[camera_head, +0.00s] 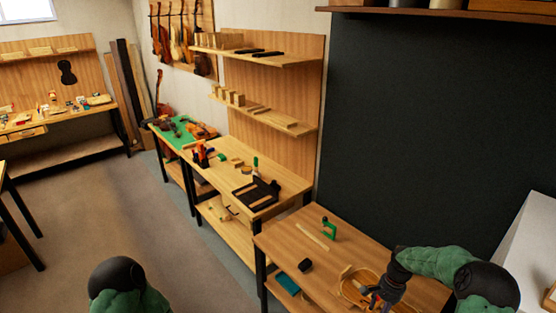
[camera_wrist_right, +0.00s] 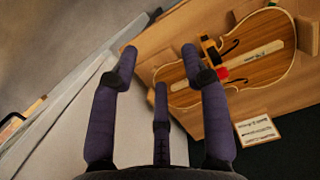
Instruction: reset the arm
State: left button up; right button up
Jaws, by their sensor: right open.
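My right gripper (camera_head: 377,298) is over the front bench at the lower right of the head view, by a violin body (camera_head: 352,290). In the right wrist view this gripper (camera_wrist_right: 158,62) has its fingers spread with nothing between them. The violin body (camera_wrist_right: 262,70) lies there beyond and to the right of the fingers, with a pale wooden strip along it and a small black and red item at its edge. Whether a finger touches the violin cannot be told. Of my left arm only a green and black part shows at the bottom; its gripper is out of view.
The front bench (camera_head: 283,239) also carries a green clamp (camera_head: 329,231), a wooden strip (camera_head: 312,236) and a small dark block (camera_head: 305,265). A second bench with a black tray (camera_head: 256,193) stands behind it. A dark wall panel (camera_head: 430,120) rises behind the right arm. Open floor lies left.

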jog(key=s+a+f+n+y+b, duration=0.1)
jog(key=s+a+f+b, duration=0.2)
jog(key=a+f, duration=0.25)
jog(key=s+a+f+n+b, duration=0.2)
jog(key=a+f+b, duration=0.15)
jog(key=f, duration=0.35)
jog(key=s+a+f+n+y+b, duration=0.1)
jog(key=s+a+f+b, duration=0.2)
jog(key=a+f, duration=0.25)
jog(key=s+a+f+n+b, duration=0.2)
jog(key=s+a+f+b, duration=0.3)
jog(key=s, duration=0.3)
jog(key=s+a+f+n+t+b, duration=0.1)
jog(key=s+a+f+b, duration=0.4)
jog(key=s+f, duration=0.3)
jog(key=shift+s+f+n+y, duration=0.15)
jog(key=shift+s+n+y, duration=0.2)
jog(key=shift+s, duration=0.3)
